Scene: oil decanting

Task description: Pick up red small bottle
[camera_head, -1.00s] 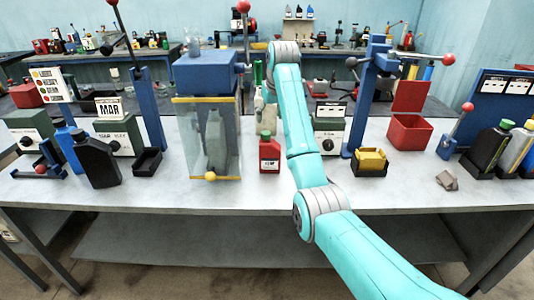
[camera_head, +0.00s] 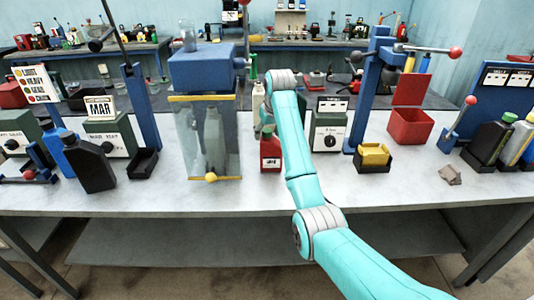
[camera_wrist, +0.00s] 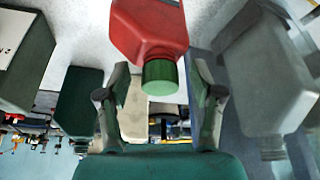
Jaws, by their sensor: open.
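The red small bottle (camera_head: 270,153) stands upright on the grey bench, just right of the glass-fronted case. In the wrist view the red bottle (camera_wrist: 150,28) appears upside down at the top, its green cap (camera_wrist: 159,77) pointing down. My gripper (camera_wrist: 160,80) is open, with one finger on each side of the cap in the picture. I see gaps between the cap and both fingers; whether the cap is at fingertip depth I cannot tell. In the head view my gripper is mostly hidden by my arm, near the bottle's top.
The blue-topped case (camera_head: 207,135) with a grey bottle inside stands close left of the red bottle. A pale bottle (camera_head: 258,100) stands behind it. A green-grey box (camera_head: 328,130) is to the right. The bench front (camera_head: 240,194) is clear.

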